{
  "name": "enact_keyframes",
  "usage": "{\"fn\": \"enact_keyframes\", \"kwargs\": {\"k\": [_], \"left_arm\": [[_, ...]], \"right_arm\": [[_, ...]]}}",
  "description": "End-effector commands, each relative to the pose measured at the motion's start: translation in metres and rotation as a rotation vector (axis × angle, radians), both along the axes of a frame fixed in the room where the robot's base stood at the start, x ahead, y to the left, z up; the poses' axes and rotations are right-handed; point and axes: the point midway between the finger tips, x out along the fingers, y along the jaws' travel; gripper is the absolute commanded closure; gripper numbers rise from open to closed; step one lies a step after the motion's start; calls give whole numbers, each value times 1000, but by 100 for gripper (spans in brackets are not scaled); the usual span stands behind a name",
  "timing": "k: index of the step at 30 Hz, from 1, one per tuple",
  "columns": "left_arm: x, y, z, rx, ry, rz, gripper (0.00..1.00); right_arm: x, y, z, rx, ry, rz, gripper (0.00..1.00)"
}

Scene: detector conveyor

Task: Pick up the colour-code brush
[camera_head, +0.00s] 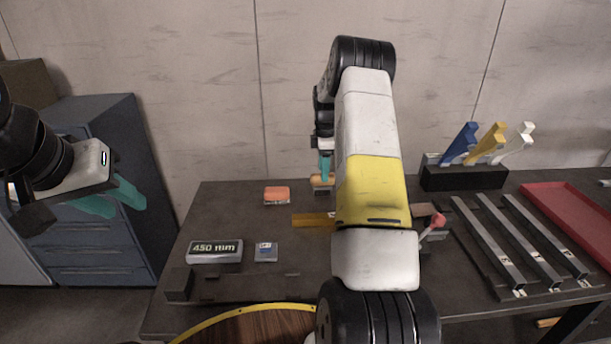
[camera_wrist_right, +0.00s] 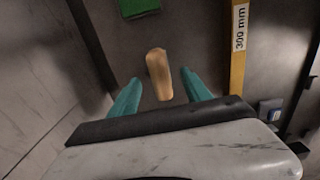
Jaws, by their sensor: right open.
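A tan, wooden-looking block (camera_wrist_right: 158,75), which looks like the brush, lies on the table between and just beyond the fingertips of my right gripper (camera_wrist_right: 160,88) in the right wrist view. The gripper is open, with one teal finger on each side and nothing held. In the head view the block (camera_head: 321,181) shows in part at the back of the table, below my right gripper (camera_head: 325,168); my right arm covers much of that area. No bristles or colour mark can be made out. My left gripper (camera_head: 116,202) is open and empty, left of the table.
An orange block (camera_head: 277,196) lies left of the tan one; a green block (camera_wrist_right: 138,8) shows in the wrist view. A yellow 300 mm bar (camera_wrist_right: 239,50) lies nearby. Metal rails (camera_head: 515,240), a red tray (camera_head: 575,215) and a black rack (camera_head: 463,178) stand on the right.

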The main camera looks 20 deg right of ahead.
Motion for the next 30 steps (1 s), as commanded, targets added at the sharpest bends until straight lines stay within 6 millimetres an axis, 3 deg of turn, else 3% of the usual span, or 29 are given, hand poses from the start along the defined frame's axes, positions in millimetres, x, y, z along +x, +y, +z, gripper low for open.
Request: {"fn": "enact_keyframes", "kwargs": {"k": [13, 20, 21, 30], "left_arm": [[0, 0, 0, 0, 0, 0, 64], [0, 0, 0, 0, 0, 0, 64], [0, 0, 0, 0, 0, 0, 64], [0, 0, 0, 0, 0, 0, 64]], "right_arm": [[0, 2, -54, 0, 2, -3, 44], [1, 2, -59, 1, -1, -2, 44], [0, 2, -58, 1, -1, -2, 46], [0, 2, -58, 1, -1, -2, 100]]}}
